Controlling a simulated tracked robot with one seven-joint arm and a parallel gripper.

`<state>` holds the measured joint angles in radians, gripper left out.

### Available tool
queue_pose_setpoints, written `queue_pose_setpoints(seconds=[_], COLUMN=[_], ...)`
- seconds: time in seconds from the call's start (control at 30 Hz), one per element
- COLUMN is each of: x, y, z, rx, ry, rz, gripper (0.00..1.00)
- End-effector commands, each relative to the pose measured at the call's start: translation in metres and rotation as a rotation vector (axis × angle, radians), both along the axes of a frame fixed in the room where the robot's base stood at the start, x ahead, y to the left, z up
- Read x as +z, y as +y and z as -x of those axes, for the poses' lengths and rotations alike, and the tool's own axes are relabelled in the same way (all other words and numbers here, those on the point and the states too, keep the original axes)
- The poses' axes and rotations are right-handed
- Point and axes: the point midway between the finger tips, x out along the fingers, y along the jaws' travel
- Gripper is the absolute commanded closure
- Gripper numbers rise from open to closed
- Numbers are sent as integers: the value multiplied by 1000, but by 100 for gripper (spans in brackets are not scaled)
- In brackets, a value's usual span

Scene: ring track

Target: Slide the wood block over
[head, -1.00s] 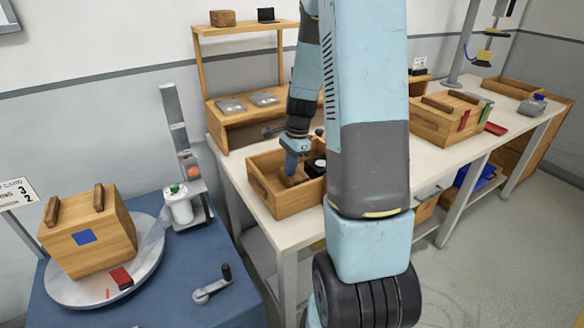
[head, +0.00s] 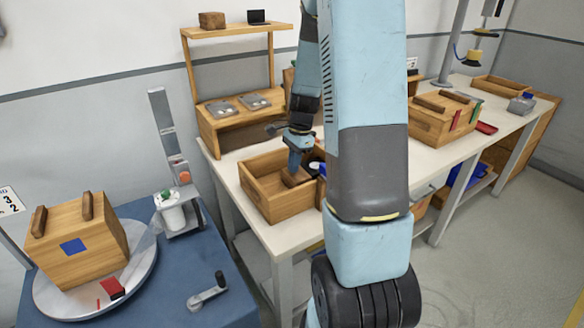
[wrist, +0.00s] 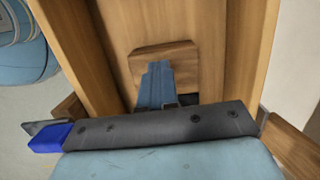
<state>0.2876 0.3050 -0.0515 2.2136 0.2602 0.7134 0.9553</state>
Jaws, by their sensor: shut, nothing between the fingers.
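The wood block (head: 297,179) is a small brown piece lying on the floor of an open wooden bin (head: 270,205) at the near end of the white bench. In the wrist view the block (wrist: 183,60) lies between the bin's walls (wrist: 230,60). My gripper (head: 295,170) is down inside the bin at the block. In the wrist view its blue fingers (wrist: 157,70) are shut together, and their tips overlap the block's near side. The block is not between them. Whether they touch it is hard to tell.
A two-level wooden shelf (head: 240,118) stands behind the bin. To the left, a wooden box (head: 80,245) rests on a round turntable (head: 130,285) on a blue table.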

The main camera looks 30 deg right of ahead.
Motion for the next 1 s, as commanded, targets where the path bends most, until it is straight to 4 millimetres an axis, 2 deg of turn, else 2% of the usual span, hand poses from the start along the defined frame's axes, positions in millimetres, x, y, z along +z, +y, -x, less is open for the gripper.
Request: queue_pose_setpoints(seconds=[0.4,0.6,0.83,1.0], x=[76,107,122,107], y=[-12,-18,-20,-8], z=[-3,-3,-3,-7], rx=[2,1,-1,-34], ry=[-7,-3,1,27], rz=[3,2,4,36], gripper=[100,100,100,100])
